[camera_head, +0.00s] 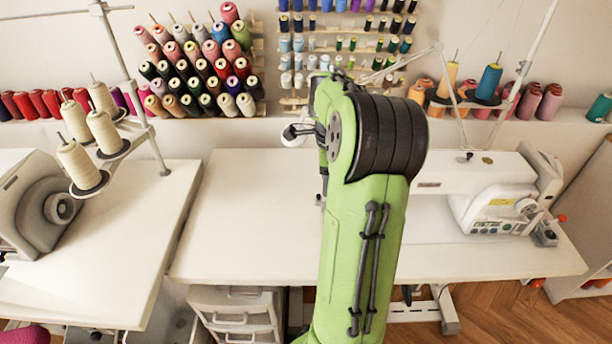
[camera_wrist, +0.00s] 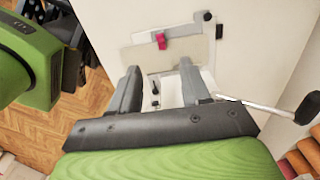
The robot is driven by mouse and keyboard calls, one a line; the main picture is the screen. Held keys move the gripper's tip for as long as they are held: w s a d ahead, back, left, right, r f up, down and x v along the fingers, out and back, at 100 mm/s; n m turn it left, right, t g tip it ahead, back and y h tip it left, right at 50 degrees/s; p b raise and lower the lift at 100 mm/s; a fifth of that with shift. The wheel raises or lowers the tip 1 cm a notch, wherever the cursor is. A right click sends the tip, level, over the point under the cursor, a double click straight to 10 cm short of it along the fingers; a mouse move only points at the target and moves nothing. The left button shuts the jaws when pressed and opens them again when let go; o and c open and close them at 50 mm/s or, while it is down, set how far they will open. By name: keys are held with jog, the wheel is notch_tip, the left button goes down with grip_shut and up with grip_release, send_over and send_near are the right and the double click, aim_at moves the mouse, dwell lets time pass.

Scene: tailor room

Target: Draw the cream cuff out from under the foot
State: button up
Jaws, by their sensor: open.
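In the wrist view my gripper (camera_wrist: 160,68) is open, its two grey fingers apart with nothing visibly held between them. Beyond the fingertips a flat cream piece (camera_wrist: 192,52), which looks like the cuff, lies on the white table. A small pink piece (camera_wrist: 161,40) sits at its far edge. Small dark and metal parts show between the fingers; I cannot make out the presser foot. In the head view my green arm hides the gripper, the cuff and part of the white sewing machine (camera_head: 500,185).
The white table (camera_head: 250,225) is bare left of my arm. A second table (camera_head: 110,235) with a grey machine (camera_head: 32,205) stands further left. Thread cones (camera_head: 85,165) stand on a metal stand there. Spool racks (camera_head: 200,65) line the wall. A dark-knobbed rod (camera_wrist: 270,108) lies right of my gripper.

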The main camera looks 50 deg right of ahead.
notch_tip(320, 180, down, 14)
jog(key=b, duration=0.5)
jog(key=shift+f, duration=0.15)
jog(key=shift+c, duration=0.5)
grip_shut()
